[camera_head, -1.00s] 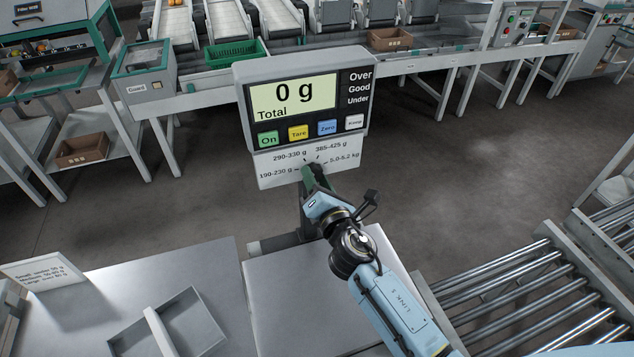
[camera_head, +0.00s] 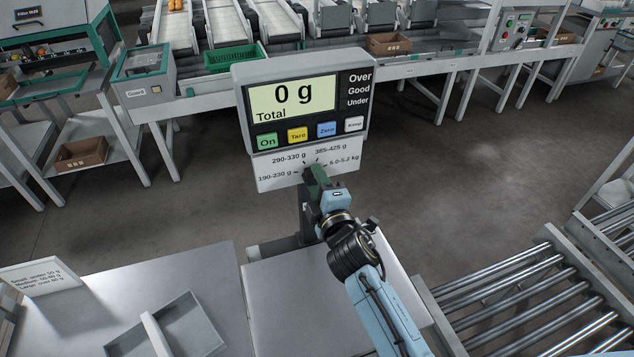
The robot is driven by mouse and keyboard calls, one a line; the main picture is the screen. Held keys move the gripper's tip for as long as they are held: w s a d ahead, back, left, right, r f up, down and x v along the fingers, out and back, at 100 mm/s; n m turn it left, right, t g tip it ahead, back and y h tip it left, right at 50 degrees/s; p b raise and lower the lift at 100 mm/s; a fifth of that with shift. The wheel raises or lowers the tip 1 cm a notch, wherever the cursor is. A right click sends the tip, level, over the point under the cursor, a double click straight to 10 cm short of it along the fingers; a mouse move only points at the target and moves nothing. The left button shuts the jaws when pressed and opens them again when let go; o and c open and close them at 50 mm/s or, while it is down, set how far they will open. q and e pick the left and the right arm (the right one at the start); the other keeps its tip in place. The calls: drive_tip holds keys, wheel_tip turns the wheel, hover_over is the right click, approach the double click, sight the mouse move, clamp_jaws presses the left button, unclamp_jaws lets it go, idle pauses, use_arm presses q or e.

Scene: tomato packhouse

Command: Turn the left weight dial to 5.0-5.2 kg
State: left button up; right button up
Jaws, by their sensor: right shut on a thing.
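The scale head (camera_head: 303,98) stands on a post in the middle of the view, and its display reads 0 g Total. Below it is a white dial plate (camera_head: 275,176) with the marks 190-230 g, 290-330 g, 385-425 g and 5.0-5.2 kg. My right gripper (camera_head: 314,177) reaches up to the plate from below right and is shut on the dial knob at its centre. The fingers hide the knob, so I cannot tell which mark it points to. My left gripper is not in view.
The scale's platform (camera_head: 285,300) is below the post. A metal table (camera_head: 120,285) with a grey divided tray (camera_head: 205,318) and a size sign (camera_head: 42,277) is at left. A roller conveyor (camera_head: 530,295) is at right. Sorting lines stand behind.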

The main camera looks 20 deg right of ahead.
drive_tip(key=m+p, duration=0.3)
drive_tip(key=m, duration=0.7)
drive_tip(key=shift+f, duration=0.1)
drive_tip(key=shift+m, duration=0.4)
drive_tip(key=o, duration=1)
drive_tip(key=s, duration=1.3)
drive_tip(key=shift+s+d+p, duration=0.2)
drive_tip(key=shift+p, duration=0.1)
drive_tip(key=shift+s, duration=0.1)
